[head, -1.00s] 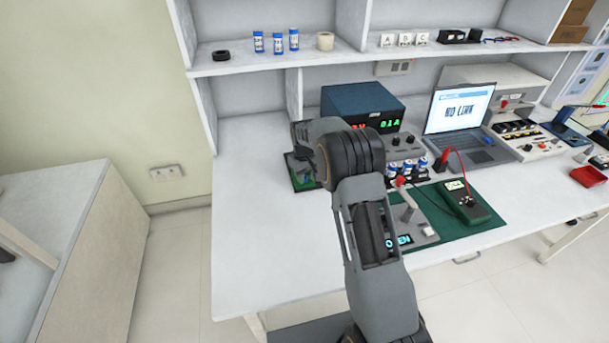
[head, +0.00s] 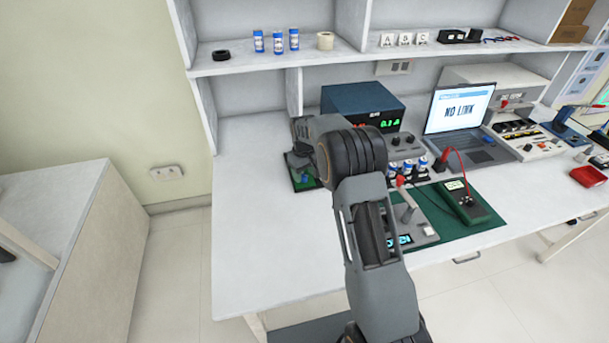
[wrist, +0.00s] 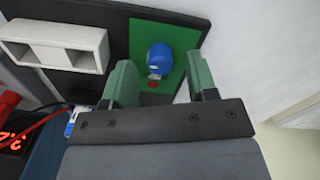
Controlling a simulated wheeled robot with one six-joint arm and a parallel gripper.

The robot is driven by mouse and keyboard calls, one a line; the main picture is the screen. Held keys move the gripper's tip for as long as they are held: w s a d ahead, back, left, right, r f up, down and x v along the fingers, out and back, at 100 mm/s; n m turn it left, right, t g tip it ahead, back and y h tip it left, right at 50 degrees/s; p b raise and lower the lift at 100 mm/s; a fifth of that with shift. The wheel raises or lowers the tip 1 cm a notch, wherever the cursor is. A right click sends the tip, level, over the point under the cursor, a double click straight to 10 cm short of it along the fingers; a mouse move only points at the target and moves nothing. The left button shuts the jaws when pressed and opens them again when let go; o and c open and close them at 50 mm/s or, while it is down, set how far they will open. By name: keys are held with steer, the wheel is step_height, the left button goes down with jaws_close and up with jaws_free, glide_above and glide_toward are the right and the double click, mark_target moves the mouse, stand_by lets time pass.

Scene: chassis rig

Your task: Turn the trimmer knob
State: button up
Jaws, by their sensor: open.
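The blue trimmer knob (wrist: 159,58) stands on a green board (wrist: 145,38) in the wrist view, with a small red part just below it. My gripper (wrist: 162,78) is open in the wrist view, with one green finger on each side of the knob's line. No contact with the knob shows, and how far the fingertips are above the board is unclear. In the head view my arm hides most of the gripper, and the green board (head: 297,184) shows only partly beside it, with a bit of blue on it.
A white two-opening block (wrist: 55,45) stands left of the board in the wrist view. A blue power supply (head: 362,101), a laptop (head: 457,110) and a green meter (head: 465,202) stand on the bench. The bench's left front (head: 250,250) is clear.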

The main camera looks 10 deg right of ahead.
mark_target(304, 175)
step_height(304, 175, up, 12)
steer(key=shift+r+p, duration=0.25)
steer(key=shift+p, duration=0.1)
stand_by(0.5)
steer(key=s+f+m, duration=0.2)
steer(key=s+f, duration=0.1)
steer(key=s, duration=0.1)
steer(key=s+r+t+p, duration=0.1)
steer(key=s+r, duration=0.3)
steer(key=s, duration=0.5)
steer(key=s+r+m+t+p, duration=0.1)
steer(key=s+r+p, duration=0.2)
steer(key=s, duration=0.5)
steer(key=s+r+m+t+p, duration=0.1)
steer(key=s+r+p, duration=0.1)
steer(key=s+r, duration=0.3)
steer(key=s, duration=0.4)
steer(key=shift+s+r+t, duration=0.25)
steer(key=shift+s+t, duration=0.05)
steer(key=shift+s, duration=0.05)
steer(key=shift+a+f, duration=0.1)
steer(key=shift+f, duration=0.05)
